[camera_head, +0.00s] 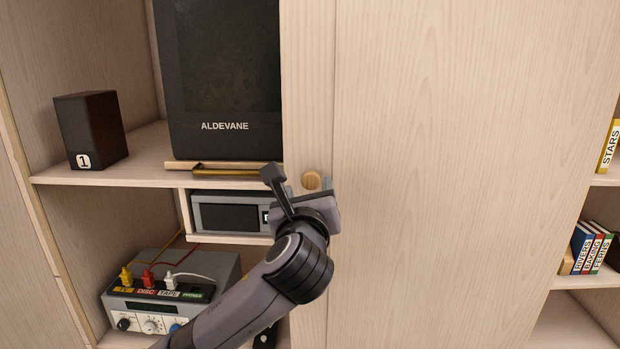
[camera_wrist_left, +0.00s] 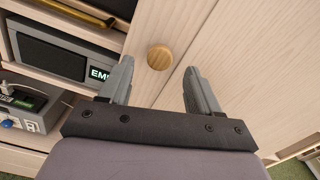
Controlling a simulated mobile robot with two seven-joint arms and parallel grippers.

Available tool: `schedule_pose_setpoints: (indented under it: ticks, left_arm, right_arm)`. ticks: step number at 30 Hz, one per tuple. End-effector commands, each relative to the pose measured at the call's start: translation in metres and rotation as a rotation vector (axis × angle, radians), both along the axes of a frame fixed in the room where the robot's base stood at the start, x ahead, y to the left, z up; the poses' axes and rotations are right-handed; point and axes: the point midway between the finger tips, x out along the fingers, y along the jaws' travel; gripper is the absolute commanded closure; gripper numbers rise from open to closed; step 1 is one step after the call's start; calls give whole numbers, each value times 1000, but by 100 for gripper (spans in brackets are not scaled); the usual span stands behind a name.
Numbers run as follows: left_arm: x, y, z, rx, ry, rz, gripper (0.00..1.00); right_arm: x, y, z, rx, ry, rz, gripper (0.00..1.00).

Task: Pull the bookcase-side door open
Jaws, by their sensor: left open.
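A round wooden knob (camera_head: 312,180) sits on a narrow pale wood strip (camera_head: 308,80) beside the open shelves. A vertical seam divides this strip from a wide, pale wood door panel (camera_head: 460,150), which reaches toward the bookshelves at the right and looks shut. My left gripper (camera_head: 304,187) is open in front of the knob. In the left wrist view the knob (camera_wrist_left: 160,57) shows between and slightly beyond the two fingertips (camera_wrist_left: 157,68), with space on both sides and no visible contact. My right gripper is not in view.
Left shelves hold a television (camera_head: 225,80), a brass-coloured bar (camera_head: 225,171), a dark speaker (camera_head: 91,129), a small grey display device (camera_head: 225,216) and a switch box with plugs (camera_head: 170,295). Books (camera_head: 590,248) stand on the right shelves. The wide panel's front is clear.

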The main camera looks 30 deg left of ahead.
Motion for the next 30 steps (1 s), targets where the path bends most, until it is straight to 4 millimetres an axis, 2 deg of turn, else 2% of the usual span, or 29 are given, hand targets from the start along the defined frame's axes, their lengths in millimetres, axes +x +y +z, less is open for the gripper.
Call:
schedule_pose_setpoints:
  ticks: [12,18,26,30]
  left_arm:
    - [46,29,0,-3,1,0,37]
    - [55,34,-1,-4,1,-1,37]
    - [55,34,-1,-4,1,-1,37]
    - [55,34,-1,-4,1,-1,83]
  right_arm:
    - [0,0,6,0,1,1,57]
    - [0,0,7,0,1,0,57]
    - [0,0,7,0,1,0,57]
    - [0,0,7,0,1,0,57]
